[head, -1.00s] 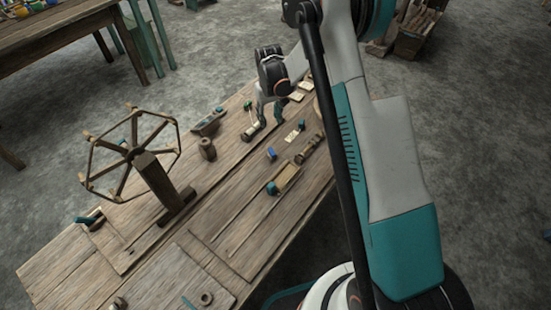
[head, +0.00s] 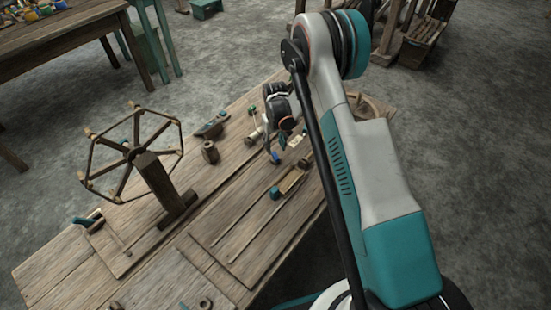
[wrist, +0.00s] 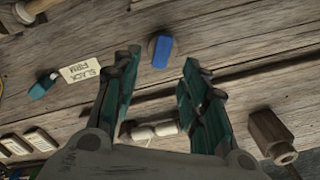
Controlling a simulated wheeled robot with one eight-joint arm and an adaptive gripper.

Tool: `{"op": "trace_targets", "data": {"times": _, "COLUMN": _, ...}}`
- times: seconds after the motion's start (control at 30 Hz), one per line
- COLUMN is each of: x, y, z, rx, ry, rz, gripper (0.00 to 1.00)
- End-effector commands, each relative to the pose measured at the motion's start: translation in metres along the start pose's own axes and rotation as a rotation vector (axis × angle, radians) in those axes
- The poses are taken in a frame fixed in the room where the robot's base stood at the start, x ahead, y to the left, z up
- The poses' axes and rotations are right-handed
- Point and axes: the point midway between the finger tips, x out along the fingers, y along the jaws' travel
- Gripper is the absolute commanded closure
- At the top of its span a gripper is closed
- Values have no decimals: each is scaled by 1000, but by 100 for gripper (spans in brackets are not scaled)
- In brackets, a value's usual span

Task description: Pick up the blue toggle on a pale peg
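Nothing is held.
A teal piece with a pale end (wrist: 42,87) lies left, beside a lettered tag (wrist: 80,72). A pale turned piece (wrist: 150,131) shows between the fingers. A wooden block (wrist: 271,136) is at right. In the head view a spoked wheel (head: 130,150) stands left.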

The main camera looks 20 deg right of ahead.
Motion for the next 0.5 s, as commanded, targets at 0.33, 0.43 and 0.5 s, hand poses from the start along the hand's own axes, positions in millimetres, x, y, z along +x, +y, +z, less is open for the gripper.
{"op": "trace_targets", "data": {"times": 0.33, "x": 46, "y": -1, "z": 0, "rx": 0, "ry": 0, "rz": 0, "gripper": 60}}
{"op": "trace_targets", "data": {"times": 0.43, "x": 49, "y": -1, "z": 0, "rx": 0, "ry": 0, "rz": 0, "gripper": 60}}
{"op": "trace_targets", "data": {"times": 0.5, "x": 48, "y": -1, "z": 0, "rx": 0, "ry": 0, "rz": 0, "gripper": 60}}
